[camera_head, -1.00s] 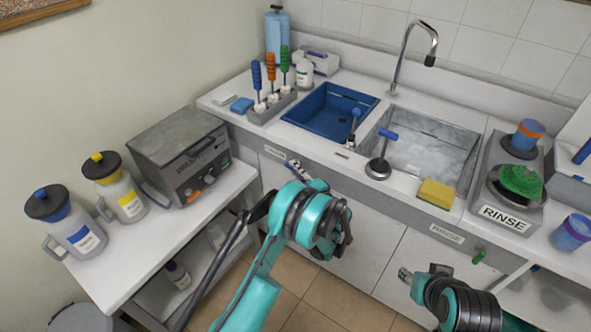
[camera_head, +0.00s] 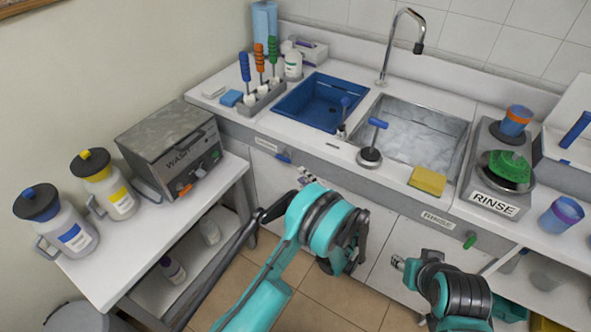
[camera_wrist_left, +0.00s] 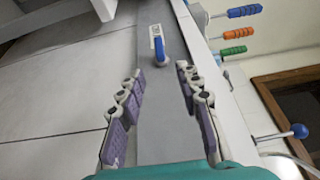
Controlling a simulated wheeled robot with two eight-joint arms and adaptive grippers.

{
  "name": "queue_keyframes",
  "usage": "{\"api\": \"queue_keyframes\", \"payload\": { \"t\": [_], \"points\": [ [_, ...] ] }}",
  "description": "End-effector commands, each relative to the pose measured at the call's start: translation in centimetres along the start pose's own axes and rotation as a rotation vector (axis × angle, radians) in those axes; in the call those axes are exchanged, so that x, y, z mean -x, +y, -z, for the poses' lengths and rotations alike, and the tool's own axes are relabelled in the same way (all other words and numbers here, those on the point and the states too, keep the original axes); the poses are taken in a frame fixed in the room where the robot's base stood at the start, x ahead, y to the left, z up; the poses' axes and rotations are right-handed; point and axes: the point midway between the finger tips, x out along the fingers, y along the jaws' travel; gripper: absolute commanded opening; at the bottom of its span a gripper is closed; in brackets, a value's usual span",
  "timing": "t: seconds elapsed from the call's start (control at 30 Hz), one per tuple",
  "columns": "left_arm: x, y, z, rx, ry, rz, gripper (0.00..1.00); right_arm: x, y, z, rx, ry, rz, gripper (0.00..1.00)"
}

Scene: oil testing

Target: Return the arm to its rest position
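My left gripper (camera_head: 306,174) is in front of the cabinet, below the counter edge and mostly hidden behind my teal wrist. In the left wrist view its two padded fingers (camera_wrist_left: 160,110) are spread with nothing between them. A blue handle (camera_wrist_left: 160,48) on the grey cabinet panel lies beyond the fingertips, apart from them. It also shows in the head view (camera_head: 283,157), just left of the gripper. My right gripper (camera_head: 398,262) is at the lower right in front of the cabinet doors. It is small and turned away, so its opening cannot be judged.
The counter holds a blue basin (camera_head: 318,101), a steel sink (camera_head: 425,135), a yellow sponge (camera_head: 427,181) and a rinse station (camera_head: 495,205). A side table (camera_head: 150,235) at left carries two jugs and a waste box (camera_head: 170,150). Floor tiles between are clear.

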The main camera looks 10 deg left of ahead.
Motion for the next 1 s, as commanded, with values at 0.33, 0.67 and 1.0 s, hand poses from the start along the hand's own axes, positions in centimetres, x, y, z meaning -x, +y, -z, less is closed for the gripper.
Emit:
{"api": "queue_keyframes", "payload": {
  "t": [0.33, 0.67, 1.0],
  "points": [
    [1.6, 0.0, 0.0, 0.000, -0.001, 0.000, 0.34, 0.0, 0.0, 0.0, 0.000, 0.000, 0.000, 0.40],
    [1.5, 0.0, 0.0, 0.000, -0.001, 0.000, 0.34, 0.0, 0.0, 0.0, 0.000, 0.000, 0.000, 0.40],
    [-1.6, -4.3, -2.6, 0.064, -0.023, -0.218, 0.34, 0.0, 0.0, 0.0, 0.000, 0.000, 0.000, 0.40]
  ]
}}
